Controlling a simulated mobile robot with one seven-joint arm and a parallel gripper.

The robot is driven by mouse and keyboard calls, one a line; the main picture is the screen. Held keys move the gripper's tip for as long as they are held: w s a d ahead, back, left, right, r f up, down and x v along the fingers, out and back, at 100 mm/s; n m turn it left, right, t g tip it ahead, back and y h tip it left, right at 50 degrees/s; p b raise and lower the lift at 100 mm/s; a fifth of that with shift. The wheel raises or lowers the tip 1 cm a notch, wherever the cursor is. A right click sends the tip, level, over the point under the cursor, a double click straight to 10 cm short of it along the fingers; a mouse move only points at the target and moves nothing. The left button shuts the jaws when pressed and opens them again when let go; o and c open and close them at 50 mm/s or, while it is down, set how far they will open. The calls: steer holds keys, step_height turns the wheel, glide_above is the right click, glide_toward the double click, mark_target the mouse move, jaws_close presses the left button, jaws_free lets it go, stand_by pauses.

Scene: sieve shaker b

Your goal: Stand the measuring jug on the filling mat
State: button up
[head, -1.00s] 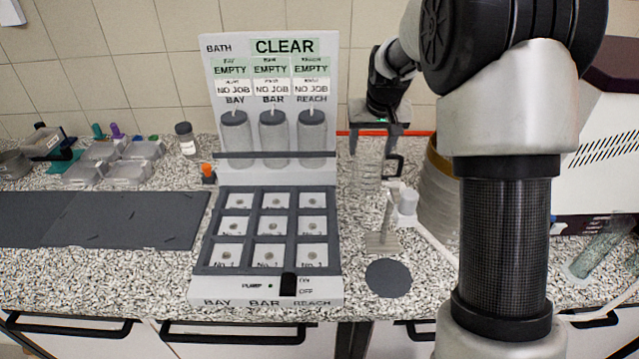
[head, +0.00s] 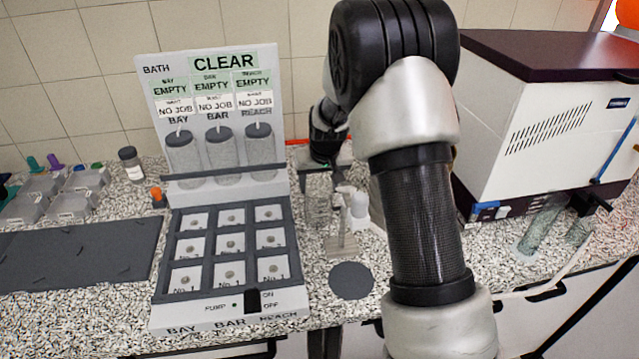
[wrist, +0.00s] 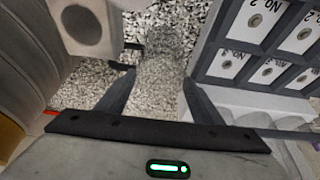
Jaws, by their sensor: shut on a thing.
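The measuring jug (head: 317,198) is a clear vessel, hard to see against the speckled counter. My gripper (head: 322,166) is shut on it, right of the bath panel. In the wrist view the jug (wrist: 165,55) shows between the two fingers (wrist: 158,88). Its base is faint, so I cannot tell whether it touches the counter. A round dark mat (head: 350,281), which I take for the filling mat, lies flat and bare on the counter, nearer the front edge than the jug and slightly right of it.
A small stand with a pale base (head: 341,246) and a white bottle-like part (head: 359,206) are close to the jug's right. The bath unit (head: 229,245) with its tile grid is at left. A white machine (head: 545,125) and glassware (head: 541,225) are at right.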

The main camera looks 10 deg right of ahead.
steer(key=shift+f, duration=0.25)
steer(key=o, duration=1.4)
steer(key=shift+r, duration=0.1)
steer(key=shift+c, duration=0.2)
